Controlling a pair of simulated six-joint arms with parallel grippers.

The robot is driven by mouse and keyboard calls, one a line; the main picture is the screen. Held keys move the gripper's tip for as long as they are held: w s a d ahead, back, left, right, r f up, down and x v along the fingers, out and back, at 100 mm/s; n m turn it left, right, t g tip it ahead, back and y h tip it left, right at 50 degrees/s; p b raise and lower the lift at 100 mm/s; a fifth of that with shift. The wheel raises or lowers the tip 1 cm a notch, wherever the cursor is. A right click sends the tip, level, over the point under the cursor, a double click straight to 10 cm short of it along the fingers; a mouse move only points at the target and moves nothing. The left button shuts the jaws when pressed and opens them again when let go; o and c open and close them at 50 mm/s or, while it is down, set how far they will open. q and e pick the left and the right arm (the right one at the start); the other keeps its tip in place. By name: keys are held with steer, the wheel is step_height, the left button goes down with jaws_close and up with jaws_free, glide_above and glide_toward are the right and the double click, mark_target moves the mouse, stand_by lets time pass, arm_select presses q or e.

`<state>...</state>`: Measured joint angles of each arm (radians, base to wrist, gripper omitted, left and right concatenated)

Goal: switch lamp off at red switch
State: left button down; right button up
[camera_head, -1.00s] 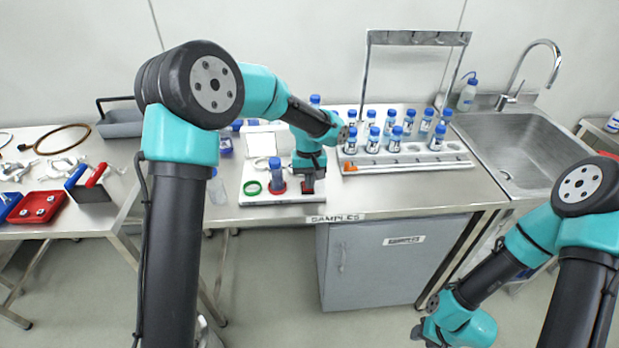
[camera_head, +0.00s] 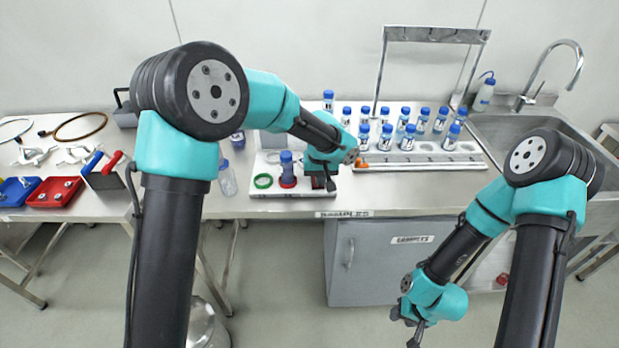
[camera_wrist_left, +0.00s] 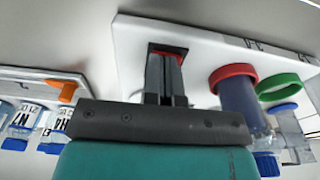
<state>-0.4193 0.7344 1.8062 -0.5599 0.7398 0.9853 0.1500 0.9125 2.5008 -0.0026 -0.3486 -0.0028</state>
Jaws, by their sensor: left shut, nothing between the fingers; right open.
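My left gripper (camera_head: 322,184) is shut and empty, pointing down over the right part of a white board (camera_head: 263,190) on the bench. In the left wrist view its fingers (camera_wrist_left: 165,62) reach to a small dark-framed piece with red on it (camera_wrist_left: 168,50), likely the red switch. The fingertips overlap this piece; I cannot tell whether they touch it. The fingers hide most of it, so its position is unclear. I cannot make out a lamp for certain. My right gripper (camera_head: 408,326) hangs open and empty in front of the bench, at the lower right.
On the board, a blue-capped vial (camera_head: 286,163) stands in a red ring beside a green ring (camera_head: 263,181). A rack (camera_head: 425,158) with several blue-capped vials stands to the right, with an orange-tipped rod along it. A sink (camera_head: 545,125) is further right; trays and tools lie left.

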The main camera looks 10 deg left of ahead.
arm_select(q)
steer(key=shift+s+a+f, duration=0.1)
steer(key=shift+a+f, duration=0.05)
steer(key=shift+f, duration=0.45)
steer(key=shift+w+r, duration=0.25)
steer(key=shift+w, duration=0.5)
steer(key=shift+r, duration=0.15)
steer(key=shift+w+r, duration=0.1)
steer(key=shift+r, duration=0.15)
step_height(320, 180, up, 14)
steer(key=s, duration=0.1)
steer(key=shift+s, duration=0.3)
steer(key=shift+d, duration=0.2)
